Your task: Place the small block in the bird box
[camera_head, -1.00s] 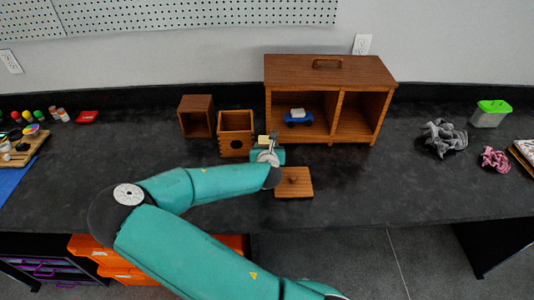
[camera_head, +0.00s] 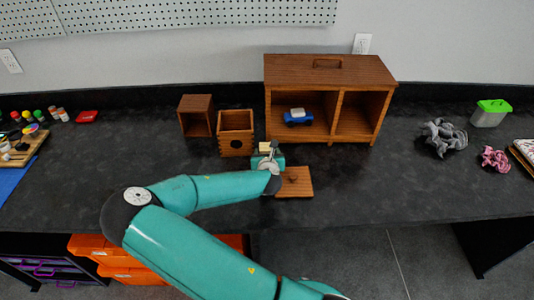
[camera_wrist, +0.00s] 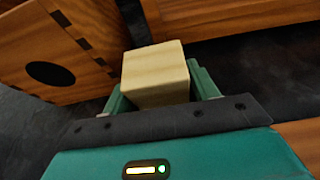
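The small block (camera_wrist: 155,75) is pale wood and sits between the green fingers of my gripper (camera_wrist: 160,88) in the wrist view; the fingers appear shut on it. In the head view the block (camera_head: 266,148) is a small pale patch at the end of my arm. The bird box (camera_head: 236,140) is an open-topped wooden box with a round dark hole in its front, just left of my gripper. Its holed front (camera_wrist: 55,75) shows at the left of the wrist view. The block is outside and to the right of the box.
A wooden lid with a knob (camera_head: 300,188) lies on the counter just right of my gripper. A small open wooden box (camera_head: 196,116) stands left of the bird box. A large two-bay cabinet (camera_head: 330,70) holding a blue toy car (camera_head: 298,118) stands behind right.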

